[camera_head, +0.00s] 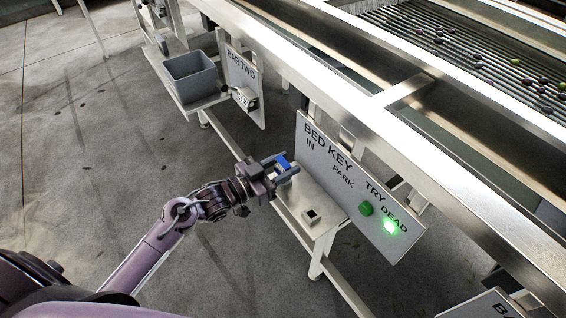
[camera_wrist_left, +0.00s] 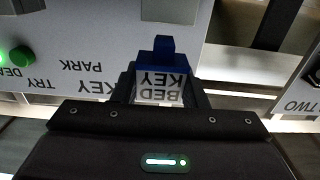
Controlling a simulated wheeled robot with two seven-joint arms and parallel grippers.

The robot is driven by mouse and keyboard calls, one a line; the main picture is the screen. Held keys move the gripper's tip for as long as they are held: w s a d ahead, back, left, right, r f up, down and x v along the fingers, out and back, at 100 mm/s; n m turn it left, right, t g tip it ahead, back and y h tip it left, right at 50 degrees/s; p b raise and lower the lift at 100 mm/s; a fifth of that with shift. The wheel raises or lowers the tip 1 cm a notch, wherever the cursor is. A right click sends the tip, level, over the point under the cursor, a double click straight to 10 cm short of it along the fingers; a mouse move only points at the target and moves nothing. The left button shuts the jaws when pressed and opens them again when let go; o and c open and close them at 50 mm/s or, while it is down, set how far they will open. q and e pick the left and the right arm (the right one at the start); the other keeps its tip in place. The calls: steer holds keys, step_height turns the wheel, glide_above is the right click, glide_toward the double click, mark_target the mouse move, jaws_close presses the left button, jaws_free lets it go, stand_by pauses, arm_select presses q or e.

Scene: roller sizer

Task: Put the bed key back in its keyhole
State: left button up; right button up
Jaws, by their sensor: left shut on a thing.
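The bed key (camera_head: 283,162) is blue, and in the left wrist view (camera_wrist_left: 162,68) its white label reads BED KEY. My left gripper (camera_head: 285,168) is shut on it at the left end of the shelf, in front of the IN side of the panel. The grey panel (camera_head: 322,160) is lettered BED KEY, IN, PARK, TRY, DEAD. A small dark-topped square socket (camera_head: 311,215) sits on the shelf (camera_head: 302,191) below the panel. The keyhole by IN is hidden behind the gripper and key; I cannot tell whether the key touches it. My right gripper is out of view.
A green button (camera_head: 366,208) and a lit green lamp (camera_head: 390,226) are on the panel's right. A grey bin (camera_head: 189,76) and the BAR TWO panel (camera_head: 241,83) stand at upper left. The steel frame (camera_head: 384,118) runs along above. Floor to the left is clear.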

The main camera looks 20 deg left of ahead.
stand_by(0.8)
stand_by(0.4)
arm_select(q)
steer(key=shift+p, duration=0.75)
steer(key=shift+f+b, duration=0.9)
steer(key=shift+f, duration=0.6)
stand_by(0.4)
steer(key=o, duration=1)
steer(key=shift+o, duration=0.2)
steer(key=shift+s, duration=0.1)
steer(key=v, duration=0.7)
steer(key=shift+s+a, duration=0.2)
steer(key=shift+a, duration=0.05)
